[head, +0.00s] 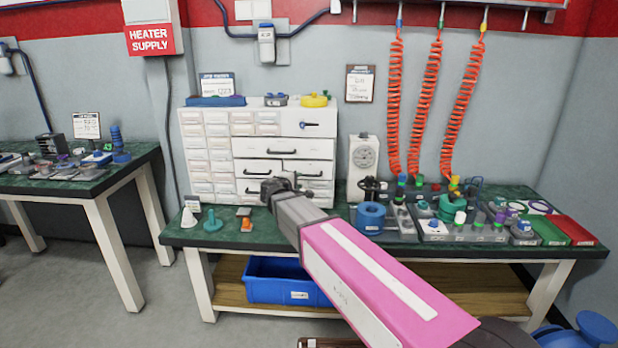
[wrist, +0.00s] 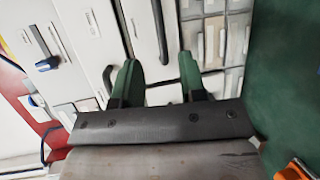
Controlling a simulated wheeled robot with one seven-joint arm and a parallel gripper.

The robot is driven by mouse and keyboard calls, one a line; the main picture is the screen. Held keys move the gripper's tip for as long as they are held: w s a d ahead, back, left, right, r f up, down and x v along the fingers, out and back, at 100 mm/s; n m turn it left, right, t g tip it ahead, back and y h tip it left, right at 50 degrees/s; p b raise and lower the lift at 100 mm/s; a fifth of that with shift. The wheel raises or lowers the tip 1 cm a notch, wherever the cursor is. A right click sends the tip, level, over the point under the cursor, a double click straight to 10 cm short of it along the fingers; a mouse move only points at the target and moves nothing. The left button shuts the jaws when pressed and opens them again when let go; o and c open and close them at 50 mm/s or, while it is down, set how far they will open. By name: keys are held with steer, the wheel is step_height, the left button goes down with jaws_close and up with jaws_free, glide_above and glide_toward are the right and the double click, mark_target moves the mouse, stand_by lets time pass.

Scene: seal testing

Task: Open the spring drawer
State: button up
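The white drawer cabinet (head: 284,147) stands on the green bench, with small drawers at left and wider drawers with dark handles at right. I cannot read which drawer is the spring drawer. My gripper (head: 272,186) is in front of the lower wide drawers and hides part of their fronts. In the wrist view my gripper (wrist: 161,78) has its two green fingers apart, with nothing between them. A dark drawer handle (wrist: 160,30) lies just beyond the fingertips, and another dark handle (wrist: 106,82) is left of the fingers. All drawers look shut.
A dark-blue knob (wrist: 47,63) shows on the cabinet. A white cone (head: 189,217), a teal piece (head: 212,221) and an orange piece (head: 246,224) stand on the bench in front. A white gauge box (head: 364,156) stands right of the cabinet. A blue bin (head: 275,282) sits below.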

mark_target(308, 175)
steer(key=x, duration=0.9)
steer(key=shift+w+d, duration=0.2)
steer(key=shift+w, duration=0.15)
jaws_close()
